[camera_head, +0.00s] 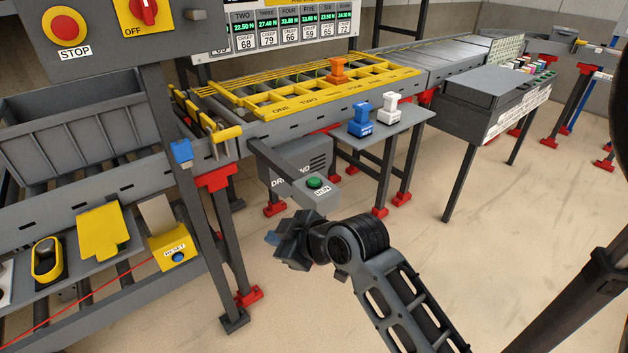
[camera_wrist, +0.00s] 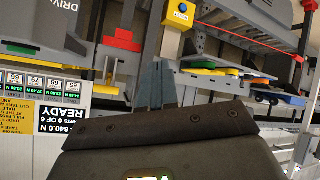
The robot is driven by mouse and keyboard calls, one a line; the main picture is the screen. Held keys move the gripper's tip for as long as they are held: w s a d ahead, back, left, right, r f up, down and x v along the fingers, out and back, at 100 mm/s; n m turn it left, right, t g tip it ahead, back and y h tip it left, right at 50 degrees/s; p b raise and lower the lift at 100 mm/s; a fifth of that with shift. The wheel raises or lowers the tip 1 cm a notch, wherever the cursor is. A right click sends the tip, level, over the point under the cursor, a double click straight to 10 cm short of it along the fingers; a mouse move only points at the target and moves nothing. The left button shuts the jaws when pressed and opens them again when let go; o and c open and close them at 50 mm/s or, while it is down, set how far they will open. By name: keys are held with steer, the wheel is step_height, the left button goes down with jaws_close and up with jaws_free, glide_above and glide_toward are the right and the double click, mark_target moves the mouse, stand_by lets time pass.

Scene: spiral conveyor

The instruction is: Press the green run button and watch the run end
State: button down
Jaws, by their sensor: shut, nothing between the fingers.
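The green run button (camera_head: 314,183) sits on top of a grey box labelled RUN (camera_head: 318,193), on an arm out from the conveyor frame. I cannot tell if it is pressed. My gripper (camera_head: 274,238) is below and left of the button in the head view, apart from it. In the wrist view my gripper's fingers (camera_wrist: 157,80) are together and empty. The green button is not clear in the wrist view. A sign in the wrist view (camera_wrist: 62,115) reads READY.
A yellow conveyor frame (camera_head: 262,104) carries an orange weight (camera_head: 338,71). Blue (camera_head: 361,120) and white (camera_head: 387,107) weights stand on a grey side shelf (camera_head: 401,127). A yellow RESET box (camera_head: 170,246) and a red STOP button (camera_head: 65,27) are at left.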

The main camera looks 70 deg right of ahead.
steer(key=w+d+r+n, duration=0.2)
steer(key=d+r, duration=0.3)
steer(key=d, duration=0.5)
step_height(320, 180, up, 8)
steer(key=n+g, duration=0.2)
glide_above(317, 182)
steer(key=shift+f, duration=0.15)
steer(key=shift+f, duration=0.1)
step_height(317, 182, down, 7)
steer(key=b, duration=0.6)
steer(key=shift+b, duration=0.3)
steer(key=shift+f+b, duration=0.4)
steer(key=shift+f, duration=0.45)
steer(key=shift+f, duration=0.4)
